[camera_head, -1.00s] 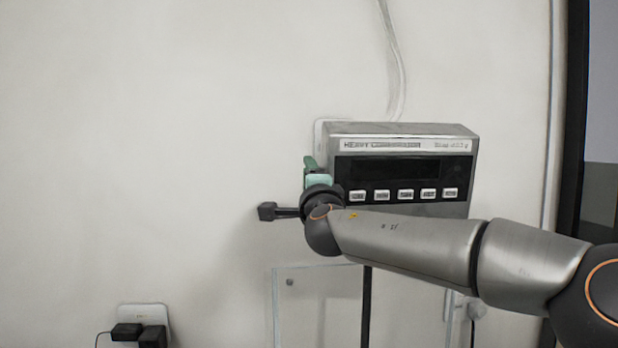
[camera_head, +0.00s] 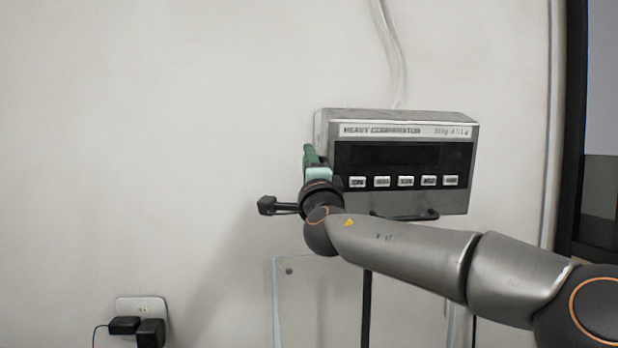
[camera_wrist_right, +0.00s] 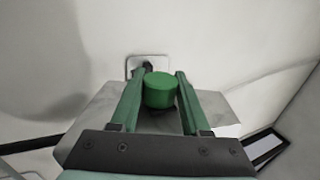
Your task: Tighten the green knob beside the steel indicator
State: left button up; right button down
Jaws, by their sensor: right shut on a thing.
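The steel indicator (camera_head: 400,130) is a grey box with a dark display and a row of white buttons, in front of the wall. The green knob (camera_wrist_right: 160,92) is a round cap at the indicator's side. In the right wrist view it sits between the two green fingers of my right gripper (camera_wrist_right: 158,78), which is shut on it. In the head view the fingers of my right gripper (camera_head: 310,157) are at the indicator's left edge, and the knob is hidden there. My left gripper is not in view.
A black bracket (camera_head: 405,216) shows under the indicator. A clear panel (camera_head: 300,295) stands below. A wall socket (camera_head: 141,305) with black plugs is at lower left. A pale cable (camera_head: 392,55) runs up the wall. The wall to the left is clear.

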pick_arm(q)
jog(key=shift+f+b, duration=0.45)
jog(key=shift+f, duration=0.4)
pick_arm(e)
jog(key=shift+t, duration=0.6)
jog(key=shift+r, duration=0.1)
jog(key=shift+c, duration=2)
grip_release()
